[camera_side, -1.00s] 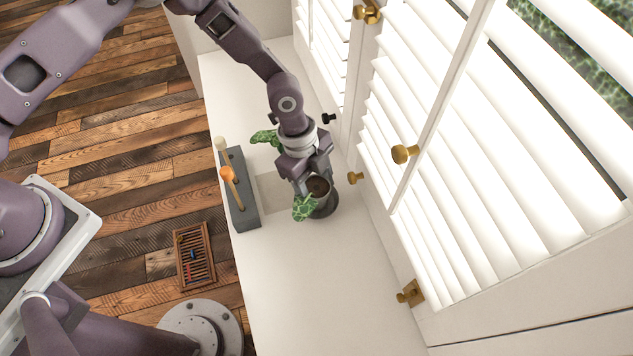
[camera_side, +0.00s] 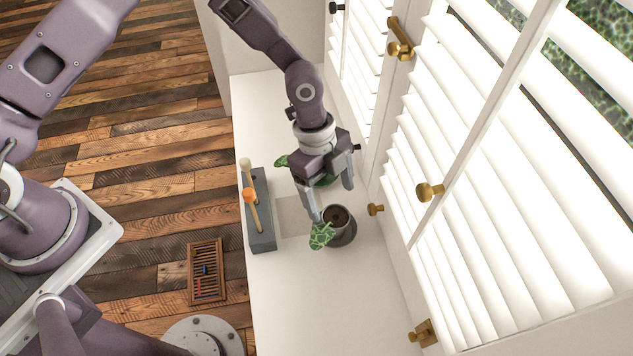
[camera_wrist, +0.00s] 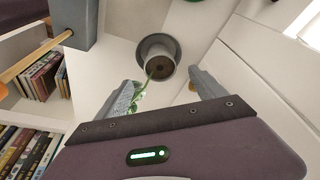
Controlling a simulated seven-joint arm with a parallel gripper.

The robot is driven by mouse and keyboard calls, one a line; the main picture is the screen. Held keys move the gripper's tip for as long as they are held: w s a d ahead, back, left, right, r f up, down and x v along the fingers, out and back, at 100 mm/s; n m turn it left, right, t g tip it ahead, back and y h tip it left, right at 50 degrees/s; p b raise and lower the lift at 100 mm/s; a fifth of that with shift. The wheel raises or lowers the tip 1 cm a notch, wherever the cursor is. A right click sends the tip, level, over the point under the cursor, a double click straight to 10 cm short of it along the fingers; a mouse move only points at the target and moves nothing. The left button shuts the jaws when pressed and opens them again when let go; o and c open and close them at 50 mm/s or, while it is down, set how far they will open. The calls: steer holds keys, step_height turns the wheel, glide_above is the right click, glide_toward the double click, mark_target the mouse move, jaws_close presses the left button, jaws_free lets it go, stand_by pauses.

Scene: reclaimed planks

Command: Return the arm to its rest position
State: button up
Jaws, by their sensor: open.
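My gripper (camera_side: 331,198) is open and empty, with its two fingers spread apart in the side view. It is just behind and above a dark plant pot (camera_side: 340,226) that stands on the white sill. In the wrist view the pot (camera_wrist: 156,62) is seen from above, ahead of my open gripper (camera_wrist: 158,90), with dark soil inside and a green leaf hanging over its rim. The patterned leaf (camera_side: 321,236) also shows in the side view. A second green plant (camera_side: 282,161) is partly hidden behind my gripper.
A grey block (camera_side: 259,215) holding a wooden stick with an orange knob (camera_side: 249,196) stands left of the pot. White louvred shutters (camera_side: 480,150) with brass knobs (camera_side: 430,191) line the right. Bare sill (camera_side: 330,310) lies in front. A slatted wooden item (camera_side: 207,272) lies lower left.

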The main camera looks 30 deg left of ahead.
steer(key=s+a+r+n+t+y, duration=0.2)
steer(key=a+r+n, duration=0.3)
steer(key=a+r, duration=0.5)
steer(key=s+a+r+n+t+y, duration=0.2)
steer(key=s+a+r+n, duration=0.3)
steer(key=r, duration=1)
steer(key=s+a+r+n+t, duration=0.1)
steer(key=s+a+r+n, duration=0.2)
steer(key=s+n, duration=0.2)
steer(key=s+a+r+n+t, duration=0.1)
steer(key=s+a+r+n, duration=0.2)
steer(key=s, duration=0.5)
steer(key=shift+s+a+r+n+h, duration=0.25)
steer(key=shift+r+n+h, duration=0.2)
steer(key=shift+n, duration=0.45)
steer(key=shift+s, duration=0.35)
steer(key=shift+w, duration=0.1)
